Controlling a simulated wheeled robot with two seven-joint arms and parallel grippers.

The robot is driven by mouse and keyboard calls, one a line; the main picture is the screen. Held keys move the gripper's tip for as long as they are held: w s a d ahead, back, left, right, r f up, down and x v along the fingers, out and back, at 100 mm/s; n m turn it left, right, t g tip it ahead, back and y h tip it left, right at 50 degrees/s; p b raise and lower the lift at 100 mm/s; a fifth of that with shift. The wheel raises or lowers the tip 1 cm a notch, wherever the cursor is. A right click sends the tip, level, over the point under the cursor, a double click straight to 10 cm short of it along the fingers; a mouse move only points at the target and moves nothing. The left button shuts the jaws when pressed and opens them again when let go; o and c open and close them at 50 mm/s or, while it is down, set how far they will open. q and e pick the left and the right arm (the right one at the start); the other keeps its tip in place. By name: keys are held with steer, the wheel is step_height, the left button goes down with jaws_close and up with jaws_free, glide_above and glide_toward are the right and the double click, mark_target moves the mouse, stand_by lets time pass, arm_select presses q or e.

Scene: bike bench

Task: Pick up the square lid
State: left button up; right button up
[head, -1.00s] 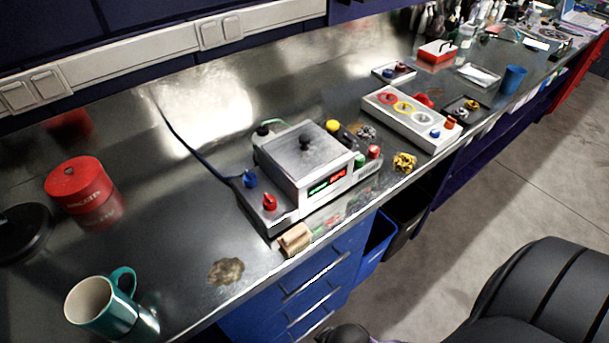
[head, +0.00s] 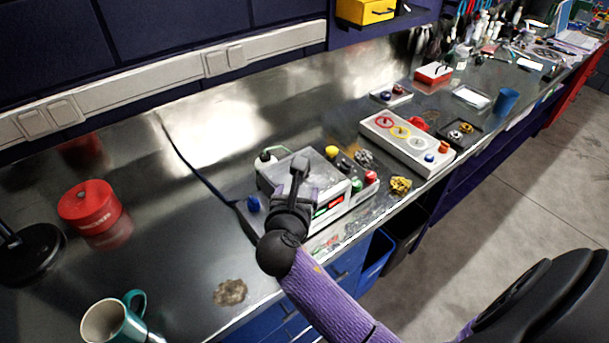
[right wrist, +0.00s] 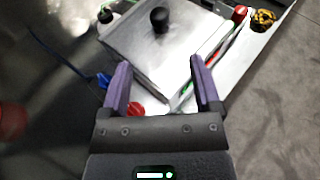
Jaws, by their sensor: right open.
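The square lid (right wrist: 185,42) is a flat metal plate with a black knob (right wrist: 159,17) in its middle. It lies on top of the pale device with buttons and a lit display. In the head view the lid (head: 326,176) is partly hidden by my right gripper (head: 299,172), which is over the device. In the right wrist view my right gripper (right wrist: 157,84) is open and empty, with its fingers at the near edge of the lid and the knob beyond the fingertips. I cannot tell its height above the lid. My left gripper is not in view.
A blue button (head: 253,204) sits at the device's left, with red, green and yellow buttons at its right. A button panel (head: 408,142) stands further right. A red tin (head: 90,205) and teal mug (head: 104,322) are at left.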

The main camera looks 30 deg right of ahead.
steer(key=b+x, duration=0.2)
steer(key=x, duration=0.7)
steer(key=shift+w+d+b, duration=0.1)
steer(key=shift+d+b, duration=0.05)
steer(key=shift+b, duration=0.25)
steer(key=shift+w, duration=0.1)
steer(key=shift+c, duration=0.2)
steer(key=c, duration=0.5)
jaws_close()
